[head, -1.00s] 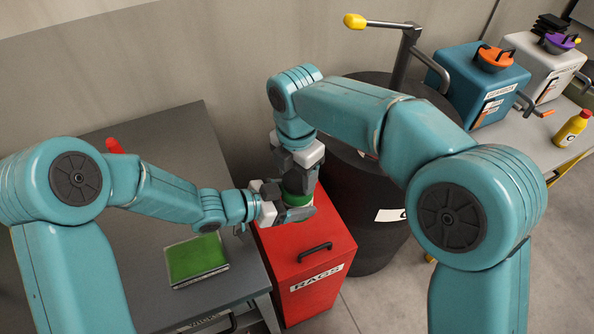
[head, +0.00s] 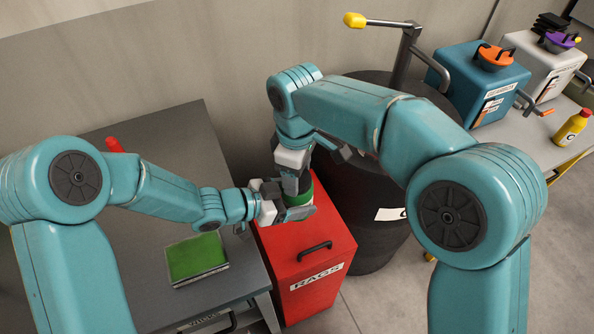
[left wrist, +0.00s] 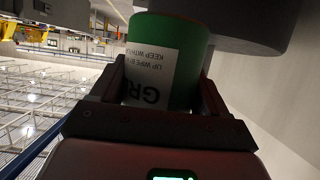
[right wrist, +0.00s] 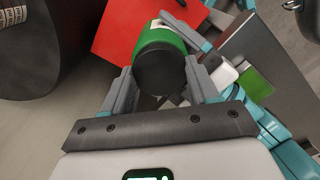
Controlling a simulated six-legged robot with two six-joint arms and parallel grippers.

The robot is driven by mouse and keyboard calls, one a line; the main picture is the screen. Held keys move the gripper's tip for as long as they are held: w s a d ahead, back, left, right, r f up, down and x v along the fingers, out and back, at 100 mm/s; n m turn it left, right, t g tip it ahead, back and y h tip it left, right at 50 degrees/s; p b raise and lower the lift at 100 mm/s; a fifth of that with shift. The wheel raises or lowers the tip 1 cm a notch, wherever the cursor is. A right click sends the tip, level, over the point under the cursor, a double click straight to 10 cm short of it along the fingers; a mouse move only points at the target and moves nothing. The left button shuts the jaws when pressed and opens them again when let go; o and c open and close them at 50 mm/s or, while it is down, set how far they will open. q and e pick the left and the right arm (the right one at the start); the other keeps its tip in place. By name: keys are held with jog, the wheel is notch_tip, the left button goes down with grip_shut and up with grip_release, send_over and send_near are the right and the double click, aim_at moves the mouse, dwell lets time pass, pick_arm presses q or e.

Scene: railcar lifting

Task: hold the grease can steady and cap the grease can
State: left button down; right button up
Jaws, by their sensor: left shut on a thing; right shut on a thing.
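The green grease can (head: 305,197) is upright above the red rags bin. My left gripper (head: 292,212) is shut around the can's side. The left wrist view shows the can (left wrist: 177,50) between its two fingers, with a white label. A dark round cap (right wrist: 162,70) is over the can's top, between the fingers of my right gripper (right wrist: 165,85), which is shut on it from above. The cap and can look touching and in line; I cannot tell how tightly the cap sits. In the head view the right gripper (head: 300,172) partly hides the cap.
The red rags bin (head: 325,250) with a black handle stands below the can. A large dark drum (head: 360,230) is close behind and right. A grey bench (head: 130,255) with a green pad (head: 195,257) is at left. A yellow bottle (head: 572,130) stands far right.

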jog(key=o, duration=1.2)
jog(key=shift+c, duration=0.2)
jog(key=shift+r, duration=0.1)
jog(key=shift+r, duration=2.2)
